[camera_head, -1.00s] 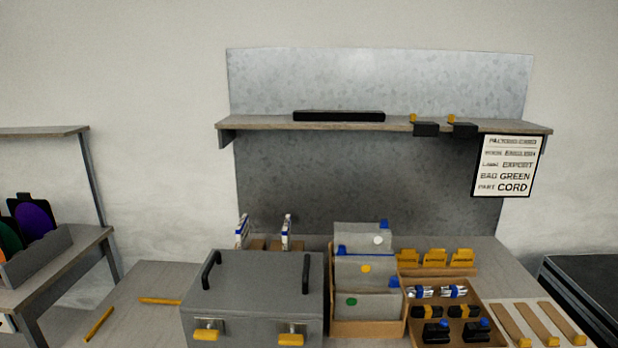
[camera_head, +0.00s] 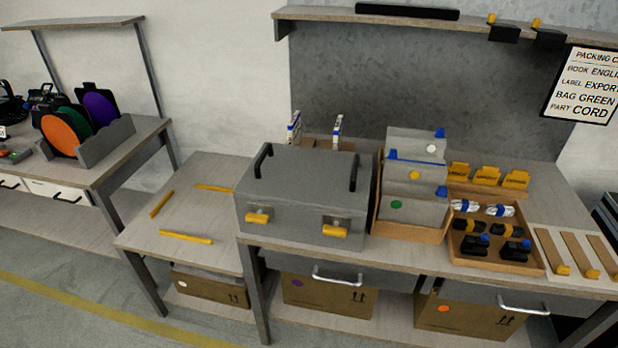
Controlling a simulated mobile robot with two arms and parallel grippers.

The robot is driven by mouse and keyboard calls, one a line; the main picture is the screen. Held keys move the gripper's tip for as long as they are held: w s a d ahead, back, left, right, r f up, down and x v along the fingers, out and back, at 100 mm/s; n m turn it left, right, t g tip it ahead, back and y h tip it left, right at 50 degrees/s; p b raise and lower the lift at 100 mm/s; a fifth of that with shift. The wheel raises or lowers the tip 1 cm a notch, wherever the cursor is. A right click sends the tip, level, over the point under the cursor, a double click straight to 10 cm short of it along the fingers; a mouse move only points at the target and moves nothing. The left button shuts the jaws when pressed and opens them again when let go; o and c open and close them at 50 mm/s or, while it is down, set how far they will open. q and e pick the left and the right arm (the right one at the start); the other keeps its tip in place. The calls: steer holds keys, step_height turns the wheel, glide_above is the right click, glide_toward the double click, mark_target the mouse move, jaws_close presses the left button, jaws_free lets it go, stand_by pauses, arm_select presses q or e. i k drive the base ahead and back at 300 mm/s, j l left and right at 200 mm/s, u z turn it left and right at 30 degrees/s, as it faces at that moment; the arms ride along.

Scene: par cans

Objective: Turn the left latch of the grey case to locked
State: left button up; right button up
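The grey case (camera_head: 300,193) stands closed on the workbench, left of the bag bins. It has two black handles on its lid, a left one (camera_head: 262,160) and a right one (camera_head: 354,170). On its front face are two yellow latches, the left latch (camera_head: 257,218) and the right latch (camera_head: 335,232). Both yellow levers lie roughly horizontal across their metal plates; I cannot tell from this which setting each is in. Neither of my grippers is in view.
Right of the case stands a box of grey bags (camera_head: 410,232), then a tray of parts (camera_head: 492,262). Yellow strips (camera_head: 186,237) mark the lower side table. A shelf (camera_head: 420,22) and a sign (camera_head: 583,85) are above. Free room lies before the benches.

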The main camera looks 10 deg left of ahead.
mark_target(258, 218)
steer(key=u, duration=0.7)
